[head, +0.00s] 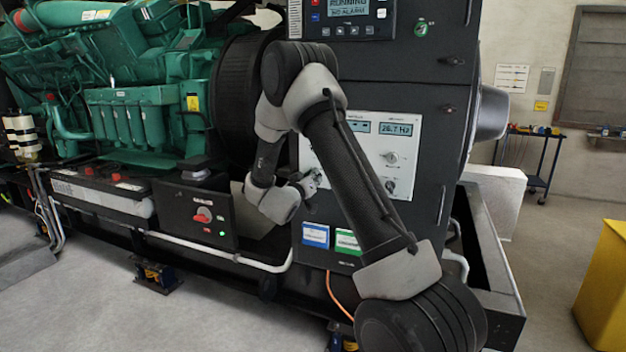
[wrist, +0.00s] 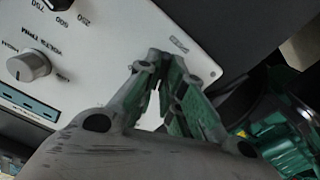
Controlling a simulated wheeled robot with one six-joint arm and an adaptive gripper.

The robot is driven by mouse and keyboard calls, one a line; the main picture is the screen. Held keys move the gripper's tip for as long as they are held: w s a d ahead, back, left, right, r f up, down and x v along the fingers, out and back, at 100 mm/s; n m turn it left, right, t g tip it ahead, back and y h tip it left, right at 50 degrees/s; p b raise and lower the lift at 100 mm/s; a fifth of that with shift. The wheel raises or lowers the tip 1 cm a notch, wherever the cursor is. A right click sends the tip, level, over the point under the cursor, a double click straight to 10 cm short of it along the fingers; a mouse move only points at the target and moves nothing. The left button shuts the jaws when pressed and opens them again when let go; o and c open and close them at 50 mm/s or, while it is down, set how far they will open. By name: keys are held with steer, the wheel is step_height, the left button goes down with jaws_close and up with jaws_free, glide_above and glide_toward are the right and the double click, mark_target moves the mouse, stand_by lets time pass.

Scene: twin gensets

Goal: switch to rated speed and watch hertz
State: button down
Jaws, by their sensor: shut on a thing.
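The white control panel (head: 378,165) is on the front of the dark generator cabinet. Its right meter (head: 395,129) appears to read 26.7 HZ. The controller screen (head: 349,5) above shows RUNNING and NO ALARM. My gripper (head: 311,181) is at the panel's left part, with my arm crossing in front. In the wrist view my gripper (wrist: 155,78) has its fingertips close together at the panel, shut on a small control that the fingers hide. A tiny label (wrist: 179,44) beside the tips is unreadable. A silver voltage trim knob (wrist: 29,66) is to the left, apart from the fingers.
A black knob (wrist: 66,5) with numbers is on the panel. A lower box has a red rotary switch (head: 204,214) and a green light. The green engine (head: 130,110) is at left. A yellow bin (head: 605,285) stands at right, with open floor before it.

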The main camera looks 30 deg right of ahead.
steer(key=m, duration=1)
steer(key=shift+s+d, duration=0.15)
steer(key=shift+m, duration=0.3)
stand_by(0.3)
steer(key=c, duration=1.5)
jaws_free()
steer(key=shift+c, duration=0.2)
steer(key=v, duration=1.2)
